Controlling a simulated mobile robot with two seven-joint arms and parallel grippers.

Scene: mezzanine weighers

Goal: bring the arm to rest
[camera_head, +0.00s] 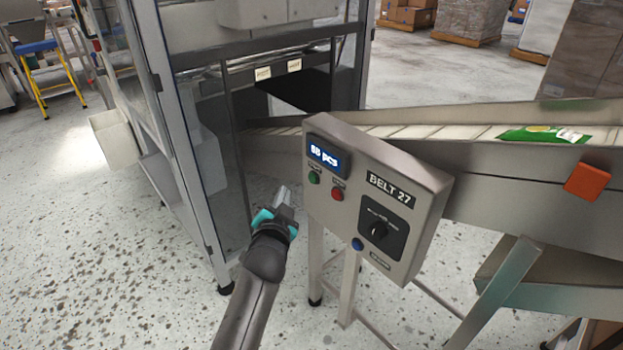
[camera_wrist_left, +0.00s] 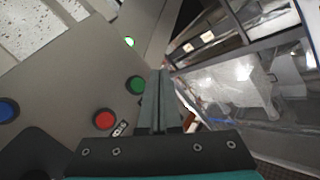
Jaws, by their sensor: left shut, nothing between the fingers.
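My left gripper (camera_head: 284,197) is shut and empty, with its fingers pointing up beside the left edge of the grey control box (camera_head: 285,183) marked BELT 27. I cannot tell whether it touches the box. In the left wrist view the closed fingers (camera_wrist_left: 160,100) lie next to the green button (camera_wrist_left: 135,84) and the red button (camera_wrist_left: 105,119). The arm comes up from the bottom of the head view. My right gripper is not in view.
The box has a lit display (camera_head: 323,155), a black dial (camera_head: 378,231) and a blue button (camera_head: 358,244). Behind it a conveyor (camera_head: 480,205) carries a green packet (camera_head: 543,134). A framed machine (camera_head: 180,130) stands at left. Speckled floor (camera_head: 110,270) is clear at lower left.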

